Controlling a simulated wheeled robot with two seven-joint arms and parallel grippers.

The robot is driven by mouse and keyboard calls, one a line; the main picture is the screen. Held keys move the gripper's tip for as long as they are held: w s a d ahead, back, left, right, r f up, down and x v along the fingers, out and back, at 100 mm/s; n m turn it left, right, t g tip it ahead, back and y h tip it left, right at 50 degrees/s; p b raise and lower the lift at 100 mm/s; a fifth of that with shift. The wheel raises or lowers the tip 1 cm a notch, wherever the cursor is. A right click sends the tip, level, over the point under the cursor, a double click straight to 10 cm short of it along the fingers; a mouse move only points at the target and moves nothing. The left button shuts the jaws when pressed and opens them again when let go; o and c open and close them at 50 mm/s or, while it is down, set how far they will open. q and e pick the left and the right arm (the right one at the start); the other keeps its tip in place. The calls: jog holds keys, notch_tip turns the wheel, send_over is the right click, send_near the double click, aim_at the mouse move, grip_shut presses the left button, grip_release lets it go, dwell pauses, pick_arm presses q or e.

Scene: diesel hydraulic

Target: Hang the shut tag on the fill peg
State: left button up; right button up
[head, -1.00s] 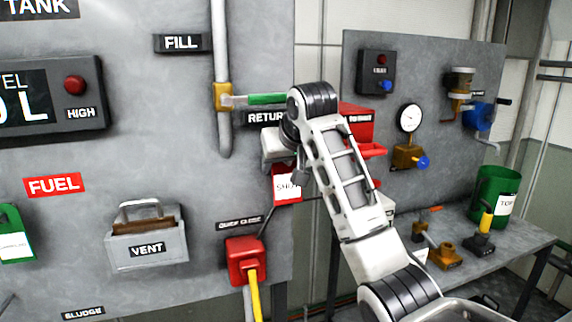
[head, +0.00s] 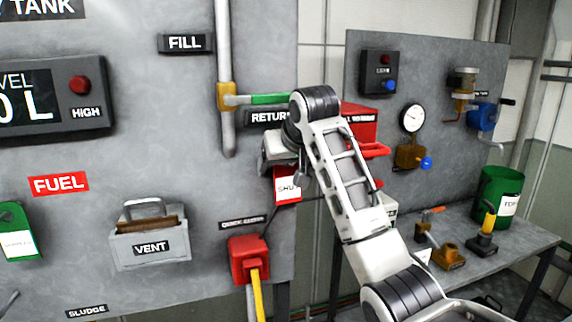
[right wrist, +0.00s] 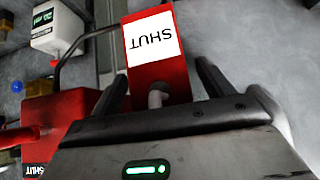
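The shut tag (head: 289,187), red with a white SHUT label, shows below my right gripper (head: 274,153) near the right edge of the big grey panel. In the right wrist view the tag (right wrist: 155,50) appears upside down between the two fingertips of my right gripper (right wrist: 163,80). The fingers are apart, with a clear gap on the tag's right side. A short grey peg or knob end shows at the tag's near end. The FILL label (head: 187,43) is at the upper panel; I cannot make out a peg by it. My left gripper is out of view.
A valve with a green handle (head: 270,98) sits above my right gripper. A red quick-close box (head: 246,258) with a yellow handle is below. A grey VENT box (head: 150,238) is at lower left. A red box (right wrist: 65,112) lies beside the fingers in the wrist view.

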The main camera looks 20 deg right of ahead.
jog(key=shift+f, duration=0.3)
jog(key=shift+s+r, duration=0.35)
jog(key=shift+r, duration=0.1)
jog(key=v, duration=1.4)
jog(key=s+a+f+n+g+y, duration=0.15)
jog(key=s+f, duration=0.25)
jog(key=f, duration=1)
jog(key=s+a+f+n+g, duration=0.1)
jog(key=s+a+f, duration=0.2)
jog(key=f, duration=1.1)
jog(key=s+d+f+g+h, duration=0.1)
jog(key=s+d+f, duration=0.1)
jog(key=s+f, duration=0.45)
jog(key=s+d+f+g, duration=0.15)
jog(key=s+f, duration=0.25)
jog(key=s, duration=0.6)
jog(key=s+d+f+h, duration=0.1)
jog(key=s+d+f, duration=0.2)
jog(key=s+f, duration=0.35)
jog(key=w+a+f+t+y, duration=0.2)
jog(key=w+a+f+t, duration=0.3)
jog(key=f, duration=0.3)
jog(key=shift+t+y, duration=0.35)
jog(key=shift+t, duration=0.25)
